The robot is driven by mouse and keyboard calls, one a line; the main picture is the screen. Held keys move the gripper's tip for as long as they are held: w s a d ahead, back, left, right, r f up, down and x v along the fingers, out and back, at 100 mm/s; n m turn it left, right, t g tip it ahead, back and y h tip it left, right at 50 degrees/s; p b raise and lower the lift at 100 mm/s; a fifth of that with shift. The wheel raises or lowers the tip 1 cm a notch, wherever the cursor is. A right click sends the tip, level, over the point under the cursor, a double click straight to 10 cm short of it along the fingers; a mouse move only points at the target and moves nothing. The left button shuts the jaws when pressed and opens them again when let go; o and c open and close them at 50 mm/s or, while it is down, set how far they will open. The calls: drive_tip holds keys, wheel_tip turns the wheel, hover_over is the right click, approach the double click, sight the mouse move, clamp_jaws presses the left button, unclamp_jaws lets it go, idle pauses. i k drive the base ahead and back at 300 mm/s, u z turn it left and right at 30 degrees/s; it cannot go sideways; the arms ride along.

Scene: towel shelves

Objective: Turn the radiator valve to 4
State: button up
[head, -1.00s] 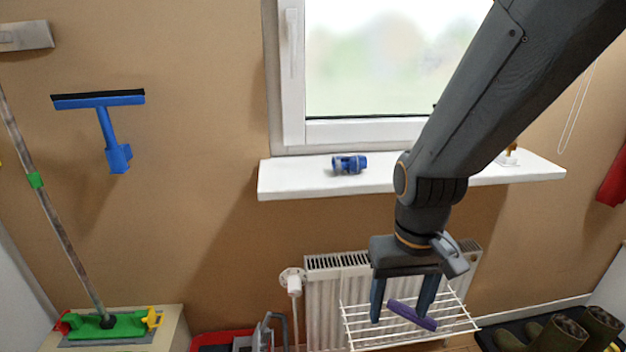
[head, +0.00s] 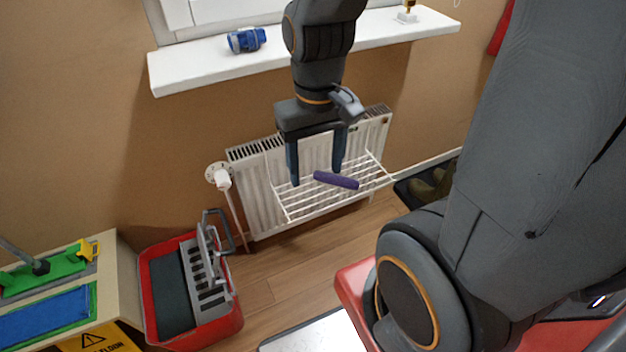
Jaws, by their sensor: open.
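The radiator valve (head: 222,178) is a white knob on a round wall fitting at the left end of the white radiator (head: 250,205). A pipe runs down from it. Its numbers are too small to read. My gripper (head: 316,177) points down in front of the radiator, to the right of the valve and apart from it. Its two dark fingers are spread, with nothing visibly clamped between them.
A wire rack (head: 300,208) hangs at the radiator's front, with a purple bar-like item (head: 336,180) appearing near my fingertips. A windowsill (head: 190,72) with a blue item (head: 246,40) is above. A red bin (head: 205,335) stands on the floor at lower left.

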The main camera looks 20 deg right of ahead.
sight(222, 181)
drive_tip(key=z, duration=1.3)
drive_tip(key=k, duration=0.8)
drive_tip(key=u, duration=0.85)
